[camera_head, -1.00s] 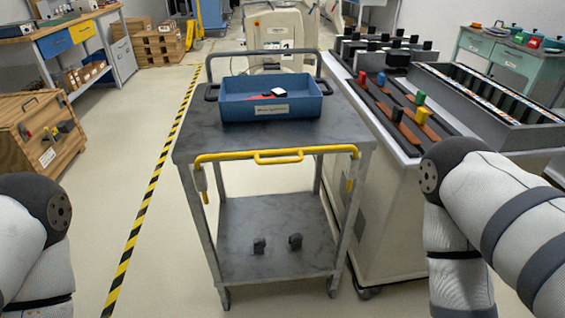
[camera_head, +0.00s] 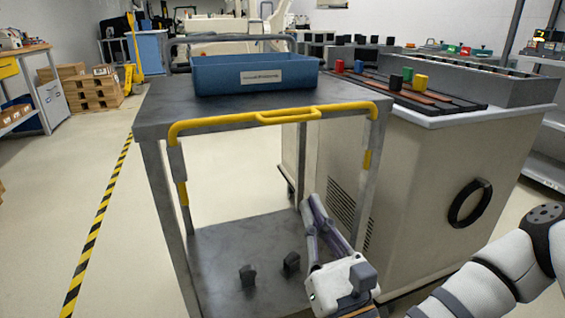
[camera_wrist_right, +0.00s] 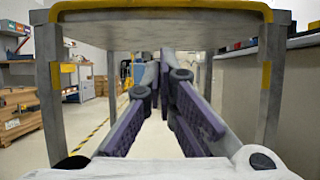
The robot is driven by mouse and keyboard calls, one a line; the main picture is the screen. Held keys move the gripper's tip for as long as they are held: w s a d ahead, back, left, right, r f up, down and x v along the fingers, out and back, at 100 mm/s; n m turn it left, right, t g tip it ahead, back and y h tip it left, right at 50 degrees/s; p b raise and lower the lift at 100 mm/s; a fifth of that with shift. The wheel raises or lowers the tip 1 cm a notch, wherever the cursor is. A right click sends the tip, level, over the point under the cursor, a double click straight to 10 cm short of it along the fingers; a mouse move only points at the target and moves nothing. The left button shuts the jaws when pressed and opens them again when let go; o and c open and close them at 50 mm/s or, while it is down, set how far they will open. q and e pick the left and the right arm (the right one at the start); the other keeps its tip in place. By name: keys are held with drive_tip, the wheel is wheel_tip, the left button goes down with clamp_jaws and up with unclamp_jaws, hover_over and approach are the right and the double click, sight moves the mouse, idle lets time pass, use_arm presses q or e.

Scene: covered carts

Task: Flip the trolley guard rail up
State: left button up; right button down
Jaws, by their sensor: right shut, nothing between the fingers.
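The grey trolley (camera_head: 158,112) stands in front of me with a dark top and a lower shelf. Its yellow guard rail (camera_head: 225,119) runs across the front edge of the top, with a handle loop in its middle and ends bent down at the front legs. In the right wrist view the rail (camera_wrist_right: 160,6) crosses the top of the picture. My right gripper (camera_head: 312,200) is shut and empty, fingers pointing up, below the rail near the right front leg. In the wrist view its fingers (camera_wrist_right: 160,58) are between the front legs, under the top. My left gripper is out of view.
A blue bin (camera_head: 225,75) sits on the trolley top. Two small black parts (camera_head: 248,276) are on the lower shelf (camera_head: 215,245). A pale cabinet with a black round handle (camera_head: 468,203) stands close on the right. The floor left is clear.

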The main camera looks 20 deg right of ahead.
use_arm(q)
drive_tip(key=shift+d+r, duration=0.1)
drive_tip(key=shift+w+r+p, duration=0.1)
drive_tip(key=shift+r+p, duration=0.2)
drive_tip(key=shift+p, duration=0.15)
use_arm(e)
drive_tip(key=w+r, duration=0.8)
drive_tip(key=shift+w+a, duration=0.15)
drive_tip(key=shift+r, duration=0.1)
